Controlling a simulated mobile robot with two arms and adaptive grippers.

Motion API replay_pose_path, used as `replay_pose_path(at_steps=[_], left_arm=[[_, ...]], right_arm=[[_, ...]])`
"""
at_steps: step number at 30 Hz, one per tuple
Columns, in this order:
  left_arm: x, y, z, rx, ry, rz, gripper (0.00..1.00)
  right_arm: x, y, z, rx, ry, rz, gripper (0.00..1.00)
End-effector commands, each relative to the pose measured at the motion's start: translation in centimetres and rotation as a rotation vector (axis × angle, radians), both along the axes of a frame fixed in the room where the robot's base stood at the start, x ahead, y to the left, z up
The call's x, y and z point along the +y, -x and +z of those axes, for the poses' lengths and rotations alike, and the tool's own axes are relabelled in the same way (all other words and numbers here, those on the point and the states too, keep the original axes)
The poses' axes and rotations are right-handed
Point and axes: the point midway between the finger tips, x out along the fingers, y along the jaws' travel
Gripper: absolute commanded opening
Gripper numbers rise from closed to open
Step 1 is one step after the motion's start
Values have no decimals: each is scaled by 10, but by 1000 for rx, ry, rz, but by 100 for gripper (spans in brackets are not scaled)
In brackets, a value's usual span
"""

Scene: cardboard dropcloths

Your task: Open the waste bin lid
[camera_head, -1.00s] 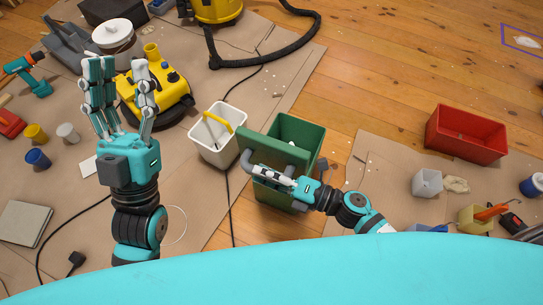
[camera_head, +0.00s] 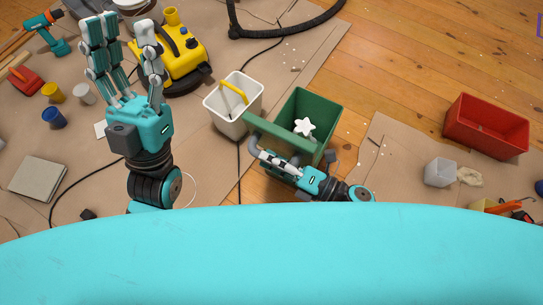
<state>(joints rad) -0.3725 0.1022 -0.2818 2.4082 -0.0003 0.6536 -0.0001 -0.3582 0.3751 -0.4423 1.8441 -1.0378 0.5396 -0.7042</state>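The waste bin is a green box (camera_head: 318,103) standing on the dropcloth and floor in the middle. Its green lid (camera_head: 276,137) is swung up and back toward me, and the bin's inside shows with a white star-shaped piece (camera_head: 305,127) in it. A grey bar handle (camera_head: 253,141) is on the lid's near side. My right gripper (camera_head: 266,157) is at this handle, its fingers against or around it; their closure is hard to see. My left gripper (camera_head: 122,50) is open and empty, fingers pointing away, left of the bins.
A white bucket with a yellow handle (camera_head: 230,107) stands just left of the bin. A yellow vacuum (camera_head: 170,62) is behind it. A red crate (camera_head: 487,126) and a pale cup (camera_head: 439,172) lie right. Bare wooden floor (camera_head: 400,70) is open behind right.

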Motion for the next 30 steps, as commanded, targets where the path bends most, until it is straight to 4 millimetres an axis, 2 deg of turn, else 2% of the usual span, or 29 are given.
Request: replay_pose_path(at_steps=[1,3,14,30], left_arm=[[0,0,0,0,0,0,40],[0,0,0,0,0,0,40],[0,0,0,1,1,-1,40],[0,0,0,1,0,-1,40]], right_arm=[[-1,0,-1,1,2,-2,36],[-1,0,-1,0,2,-2,44],[-7,3,-1,1,1,-2,44],[-91,56,-1,2,3,-2,44]])
